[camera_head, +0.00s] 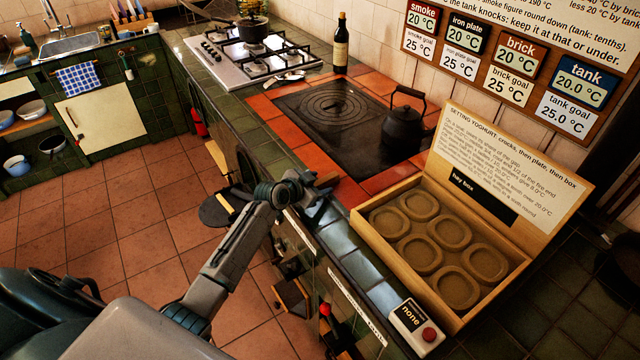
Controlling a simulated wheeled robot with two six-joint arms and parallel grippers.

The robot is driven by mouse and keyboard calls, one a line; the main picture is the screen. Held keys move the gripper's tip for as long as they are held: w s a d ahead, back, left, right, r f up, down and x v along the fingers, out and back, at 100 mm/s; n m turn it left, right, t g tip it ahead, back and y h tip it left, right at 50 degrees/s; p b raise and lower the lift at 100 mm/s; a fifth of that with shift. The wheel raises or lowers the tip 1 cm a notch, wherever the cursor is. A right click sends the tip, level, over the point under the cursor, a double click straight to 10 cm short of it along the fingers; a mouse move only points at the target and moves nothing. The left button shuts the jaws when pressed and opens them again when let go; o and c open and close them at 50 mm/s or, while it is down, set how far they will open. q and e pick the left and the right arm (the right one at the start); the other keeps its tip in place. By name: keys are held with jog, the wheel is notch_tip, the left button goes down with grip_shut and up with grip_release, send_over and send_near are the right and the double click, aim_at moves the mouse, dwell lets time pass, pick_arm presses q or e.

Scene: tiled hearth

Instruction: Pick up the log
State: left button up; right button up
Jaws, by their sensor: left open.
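I cannot pick out a log for certain. A pale wooden piece (217,159) shows at the counter front, and a smaller pale piece (225,202) lies by a dark round thing (216,210) low down beside my forearm; I cannot tell whether either is a log. My left gripper (322,196) is open at the edge of the tiled counter, in front of the black hotplate (336,112). I see nothing held in it. The arm hides part of the counter front and floor below. My right gripper is not in view.
An open hay box (377,243) with several hollows sits at right, near a red-button unit (418,328). A gas hob (247,58) is farther back. Tiled floor (130,215) is clear at left.

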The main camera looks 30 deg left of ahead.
aim_at(318, 184)
pick_arm(q)
jog(key=shift+c, duration=0.6)
jog(key=c, duration=0.9)
jog(key=shift+c, duration=0.2)
jog(key=shift+r, duration=0.45)
notch_tip(318, 184, up, 2)
jog(key=shift+r+b, duration=0.1)
jog(key=shift+b, duration=0.65)
jog(key=shift+c, duration=0.2)
jog(key=s+a+r+b, duration=0.2)
jog(key=s+a+b, duration=0.3)
jog(key=a, duration=0.9)
jog(key=shift+s, duration=1.5)
